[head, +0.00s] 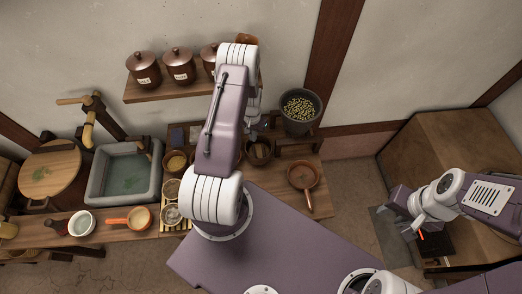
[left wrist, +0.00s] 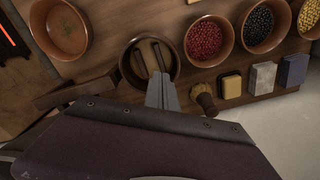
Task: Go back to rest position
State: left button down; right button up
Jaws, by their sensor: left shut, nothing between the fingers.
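My left gripper is mostly hidden behind my own arm in the head view. In the left wrist view its grey fingers (left wrist: 161,90) are together and empty, at the near rim of a round brown bowl (left wrist: 178,70). Two dark strips show inside that bowl; I cannot tell what they are. The bowl also shows in the head view (head: 258,151), beside my left arm. My right gripper (head: 394,209) is at the right in the head view, low by a wooden box. Its fingers are too unclear to judge.
A copper pan (head: 303,175) lies on the wooden bench right of the left arm. A dark pot of pale pieces (head: 300,108) stands behind it. Lidded jars (head: 144,70) stand on the wall shelf. In the left wrist view, a bowl of red pieces (left wrist: 208,40) is close by.

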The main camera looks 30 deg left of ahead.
pick_arm(q)
jog(key=d+r+b, duration=0.7)
jog(key=d+b, duration=0.1)
jog(key=s+d+r+m+b, duration=0.1)
jog(key=s+d+r+b, duration=0.1)
jog(key=s, duration=0.4)
jog(key=s+d+r+t+b, duration=0.1)
jog(key=s+d+b, duration=0.2)
jog(key=s+d, duration=0.3)
jog(key=shift+s+d+r+m+b, duration=0.3)
jog(key=shift+d+r+m+b, duration=0.1)
jog(key=shift+d, duration=0.05)
jog(key=shift+s, duration=0.1)
